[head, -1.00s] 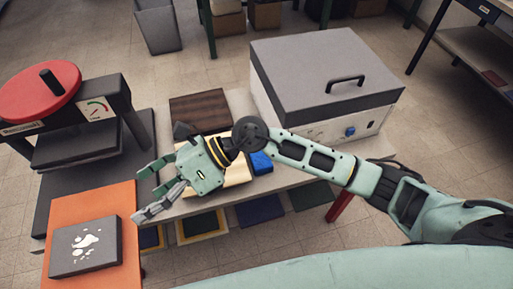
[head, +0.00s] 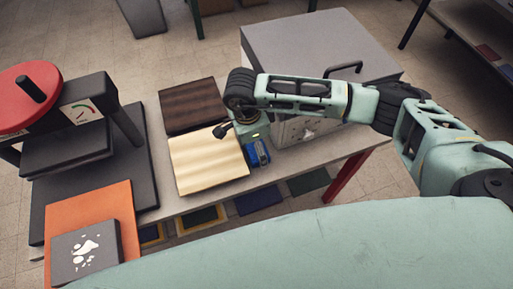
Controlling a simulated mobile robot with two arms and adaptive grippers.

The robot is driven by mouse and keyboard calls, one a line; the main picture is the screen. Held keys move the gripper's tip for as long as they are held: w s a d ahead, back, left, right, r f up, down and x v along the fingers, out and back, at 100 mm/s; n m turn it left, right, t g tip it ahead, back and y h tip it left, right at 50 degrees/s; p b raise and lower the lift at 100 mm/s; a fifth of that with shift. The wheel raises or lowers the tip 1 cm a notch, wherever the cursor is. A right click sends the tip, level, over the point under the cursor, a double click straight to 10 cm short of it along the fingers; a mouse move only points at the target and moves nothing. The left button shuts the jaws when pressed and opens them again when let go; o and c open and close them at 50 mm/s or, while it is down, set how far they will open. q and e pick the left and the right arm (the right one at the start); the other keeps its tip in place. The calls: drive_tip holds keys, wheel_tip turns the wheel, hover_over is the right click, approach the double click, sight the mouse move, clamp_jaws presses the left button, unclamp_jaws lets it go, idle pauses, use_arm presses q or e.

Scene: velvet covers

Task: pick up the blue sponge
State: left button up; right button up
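The blue sponge (head: 261,157) lies on the light grey table, just right of the cream wooden board (head: 207,160). My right gripper (head: 254,147) points down right at the sponge, with its arm coming in from the right. Grey finger parts overlap the sponge and hide some of it. The fingertips are too small and covered to show whether they are apart or closed on it. My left gripper is not in view.
A grey lidded box (head: 290,45) with a handle stands close behind and right of the sponge. A dark wooden board (head: 191,104) lies behind the cream one. A heat press (head: 80,150) and an orange mat (head: 60,206) with a dark printed piece (head: 86,250) are left.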

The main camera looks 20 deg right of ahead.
drive_tip(key=shift+d+f, duration=0.2)
drive_tip(key=shift+f, duration=1.1)
drive_tip(key=shift+c, duration=0.5)
drive_tip(key=c, duration=0.9)
